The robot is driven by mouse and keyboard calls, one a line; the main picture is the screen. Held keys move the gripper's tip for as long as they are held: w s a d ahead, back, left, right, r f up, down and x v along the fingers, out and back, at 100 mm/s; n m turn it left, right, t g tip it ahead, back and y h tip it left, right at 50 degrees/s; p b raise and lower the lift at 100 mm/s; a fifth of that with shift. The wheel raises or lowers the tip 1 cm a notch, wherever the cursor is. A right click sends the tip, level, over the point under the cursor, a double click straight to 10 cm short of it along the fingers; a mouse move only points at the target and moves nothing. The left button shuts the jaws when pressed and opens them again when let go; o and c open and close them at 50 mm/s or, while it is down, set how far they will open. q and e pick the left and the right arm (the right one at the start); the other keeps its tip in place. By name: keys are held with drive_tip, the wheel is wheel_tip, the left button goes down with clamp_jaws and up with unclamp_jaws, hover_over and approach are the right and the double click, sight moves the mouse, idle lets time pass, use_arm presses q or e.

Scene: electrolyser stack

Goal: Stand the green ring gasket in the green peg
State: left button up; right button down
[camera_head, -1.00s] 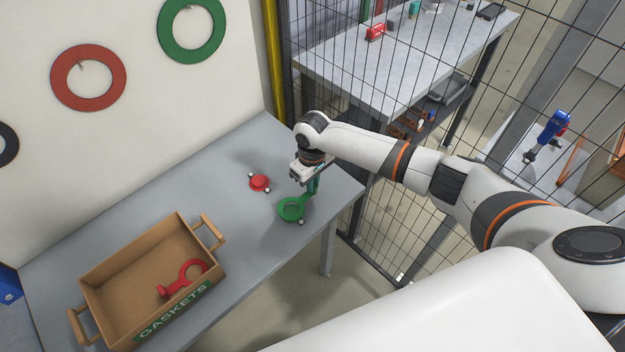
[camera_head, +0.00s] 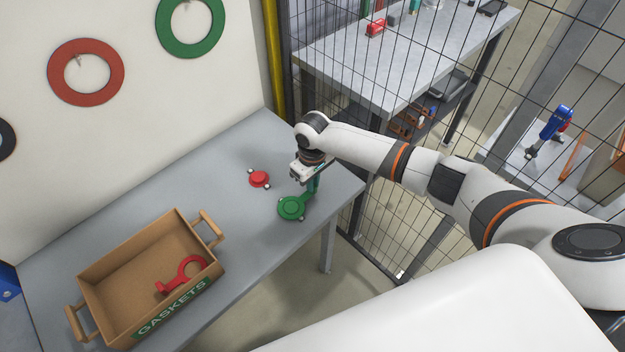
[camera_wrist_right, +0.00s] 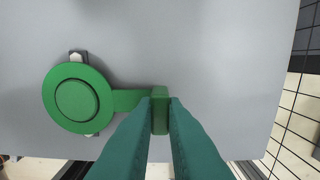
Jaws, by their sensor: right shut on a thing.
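The green ring gasket (camera_head: 284,213) is at the right part of the grey table; its ring also shows in the wrist view (camera_wrist_right: 52,100). The green peg (camera_wrist_right: 77,100) is a round green disc inside the ring, so the ring lies around it; in the head view the peg (camera_head: 291,206) fills the ring's opening. My right gripper (camera_head: 314,187) is shut on the upright tab at the end of the gasket's handle (camera_wrist_right: 159,115), right of the peg. Whether the ring touches the base under it is hidden. My left gripper is out of view.
A red peg (camera_head: 260,178) with pale bolts stands left of the green one. A cardboard GASKETS box (camera_head: 118,252) at the front left holds a red ring gasket (camera_head: 188,268). A wire fence (camera_head: 375,220) stands beyond the table's right edge.

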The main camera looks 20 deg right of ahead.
drive_tip(key=shift+f, duration=0.25)
drive_tip(key=c, duration=1.4)
unclamp_jaws()
drive_tip(key=shift+r, duration=0.1)
wheel_tip(320, 180, up, 12)
drive_tip(key=b, duration=0.1)
